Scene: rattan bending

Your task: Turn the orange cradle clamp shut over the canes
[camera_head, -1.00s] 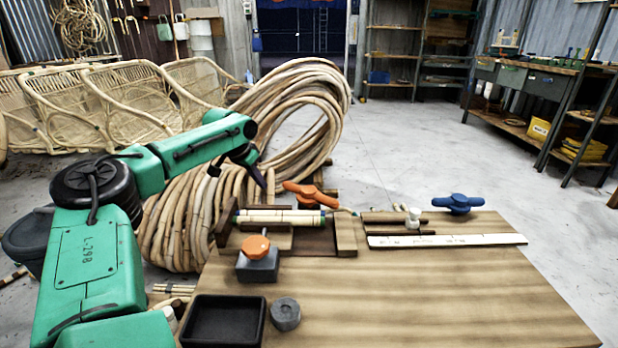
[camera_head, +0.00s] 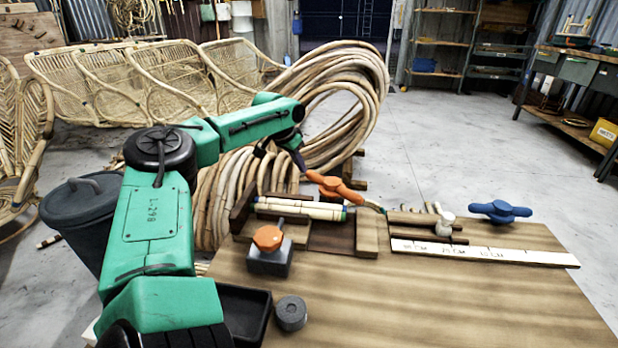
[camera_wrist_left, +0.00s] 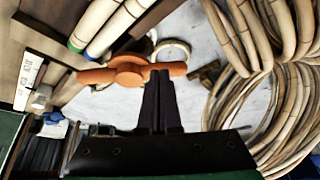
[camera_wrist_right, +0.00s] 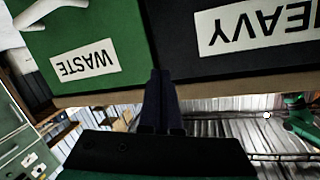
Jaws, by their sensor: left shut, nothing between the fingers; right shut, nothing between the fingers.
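The orange cradle clamp (camera_head: 335,188) is a two-armed handle at the back of the wooden cradle, beside the bundle of pale canes (camera_head: 300,209). The canes lie in the cradle with green and blue end bands. My left gripper (camera_head: 302,165) is shut and empty, its tips at the clamp's left arm. In the left wrist view the shut fingers (camera_wrist_left: 160,75) reach the end of the orange handle (camera_wrist_left: 130,71); whether they touch is unclear. The canes (camera_wrist_left: 105,28) show behind it. My right gripper (camera_wrist_right: 160,75) is shut and empty in the right wrist view, away from the cradle.
An orange-knobbed grey block (camera_head: 268,255), a black tray (camera_head: 240,310) and a grey puck (camera_head: 291,313) sit at the bench's front left. A blue handle (camera_head: 500,211) and a white ruler (camera_head: 485,253) lie right. A large cane coil (camera_head: 340,90) stands behind. The bench's front right is clear.

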